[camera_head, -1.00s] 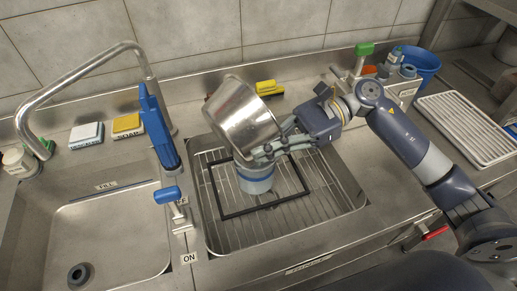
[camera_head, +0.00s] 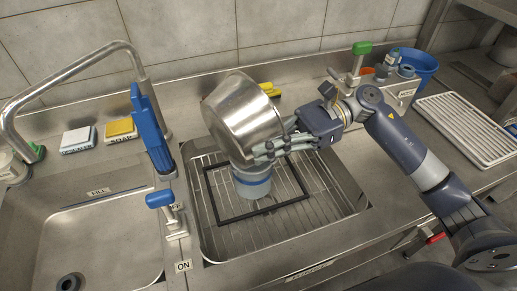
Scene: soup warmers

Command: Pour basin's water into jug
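A shiny metal basin (camera_head: 241,112) is tilted above the right-hand sink, directly over the jug. The jug (camera_head: 252,184) is a pale cup with a blue band, standing on the wire rack inside the black square frame. The basin hides the jug's mouth, and I see no water stream. My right gripper (camera_head: 268,149) reaches in from the right, with its fingers at the basin's lower right side, closed on its edge. My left gripper is not in view.
The black frame (camera_head: 246,215) lies on the wire rack (camera_head: 290,222). A blue-handled lever (camera_head: 160,199) and an upright blue handle (camera_head: 150,130) stand left of the rack. Sponges (camera_head: 120,127), a blue bucket (camera_head: 419,66) and a white ribbed tray (camera_head: 468,128) are around. The left sink (camera_head: 95,240) is empty.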

